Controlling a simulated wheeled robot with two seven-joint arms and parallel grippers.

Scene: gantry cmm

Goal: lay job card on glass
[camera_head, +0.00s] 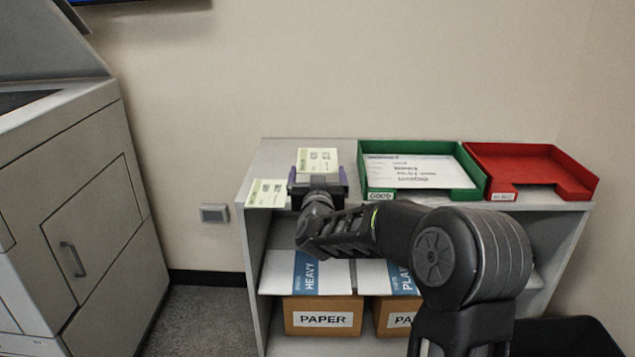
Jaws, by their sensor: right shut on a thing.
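A pale yellow-green job card (318,157) with dark print shows just beyond my right gripper (318,178) at the left end of the shelf top. The right gripper is shut on this card, with its purple fingers at the card's two sides; the wrist hides the card's near part. A second similar card (266,194) lies left of the gripper by the shelf's front left corner. A dark strip of glass (25,100) shows on top of the grey copier (85,190) at the far left, under a raised lid (45,40). My left gripper is not in view.
A green tray (376,181) with printed sheets and an empty-looking red tray (530,165) stand on the grey shelf unit (258,165), right of the gripper. Paper packs and boxes (322,316) fill lower shelves. Open floor (205,322) lies between copier and shelf.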

